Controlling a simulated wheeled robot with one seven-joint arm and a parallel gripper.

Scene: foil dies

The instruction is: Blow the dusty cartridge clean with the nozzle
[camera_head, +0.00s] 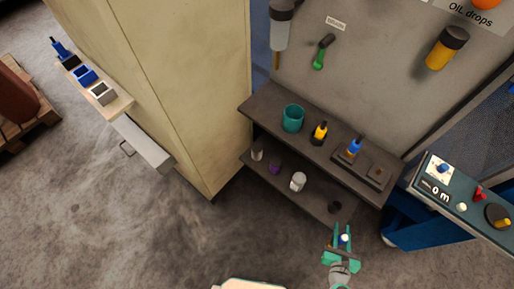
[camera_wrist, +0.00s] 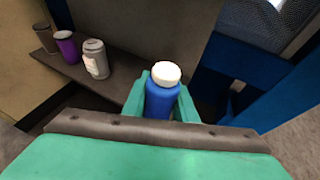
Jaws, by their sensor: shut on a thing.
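My gripper (camera_head: 343,238) is shut on a small blue cylinder with a white top, which shows clearly in the wrist view (camera_wrist: 162,95). It stands roughly upright between the teal fingers, in front of the shelf's lower board. Its lower part is hidden by my gripper, and I cannot make out dust on it. I cannot tell whether it is the cartridge. No nozzle is plainly recognizable. A blue-topped piece (camera_head: 354,147) stands in a dark fixture (camera_head: 341,158) on the upper board. A small blue piece (camera_head: 443,168) sits on a white plate on the console at right.
The upper board (camera_head: 262,111) also bears a teal cup (camera_head: 292,118) and a yellow-and-black piece (camera_head: 319,132). On the lower board are a white can (camera_head: 298,181), a purple cup (camera_head: 275,167) and a dark cup (camera_head: 335,207). The console (camera_head: 464,218) has knobs.

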